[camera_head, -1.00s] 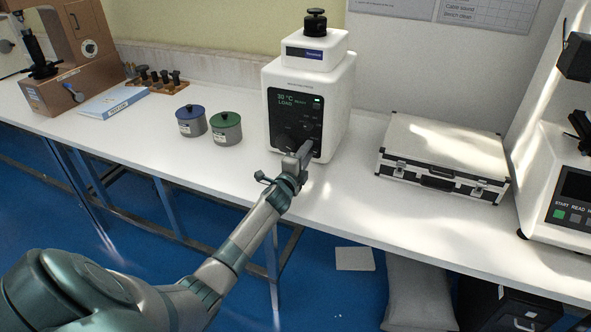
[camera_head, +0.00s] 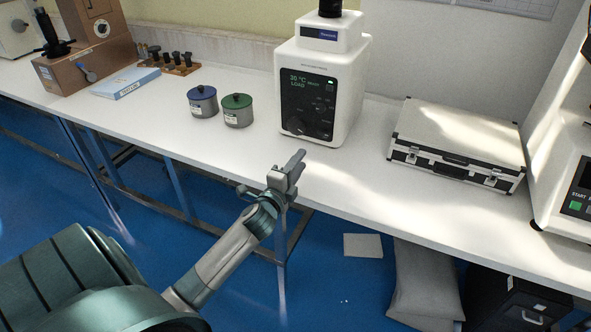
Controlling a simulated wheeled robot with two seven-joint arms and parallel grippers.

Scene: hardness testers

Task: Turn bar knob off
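The white tester (camera_head: 352,82) stands on the bench with a dark front panel (camera_head: 307,103). Its screen reads "30 °C" and "LOAD". A dark bar knob (camera_head: 295,125) sits at the lower left of that panel; its exact angle is hard to make out. My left gripper (camera_head: 296,164) is in front of and below the panel, near the bench's front edge, apart from the knob. Its fingers appear close together, but the gap between them is not clear, and nothing shows in them. My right gripper is not in view.
A blue-lidded pot (camera_head: 203,102) and a green-lidded pot (camera_head: 237,111) stand left of the tester. A silver case (camera_head: 459,135) lies to its right, with another white machine (camera_head: 560,170) beyond. The bench top (camera_head: 345,175) is clear before the tester.

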